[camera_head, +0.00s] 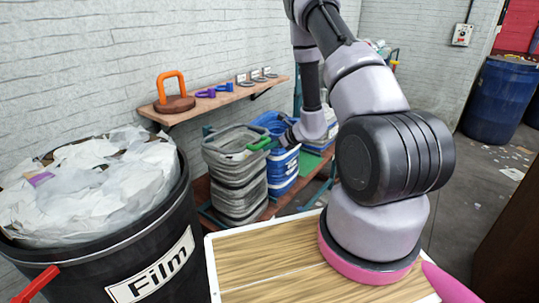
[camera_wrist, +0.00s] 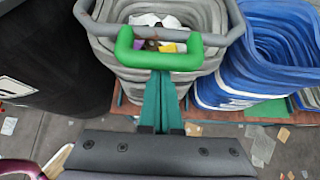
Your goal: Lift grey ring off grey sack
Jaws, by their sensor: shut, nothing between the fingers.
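The grey sack (camera_head: 238,187) stands upright with folded sides, left of a blue one. The grey ring (camera_wrist: 97,28) lies around its open mouth, and its bright green handle (camera_wrist: 128,50) faces me. The handle also shows in the head view (camera_head: 260,144). My gripper (camera_wrist: 160,74) is shut and empty, its teal fingers together with their tips at the handle's near bar. I cannot tell whether they touch it. In the head view the fingers are hard to make out beside the handle. Inside the sack there is some white, purple and yellow litter.
A blue sack (camera_head: 284,168) stands close on the right. A black bin marked Film (camera_head: 85,265), full of pale sheets, is on the left. A wall shelf (camera_head: 215,101) above holds an orange handle on a brown base, and purple, blue and grey pieces.

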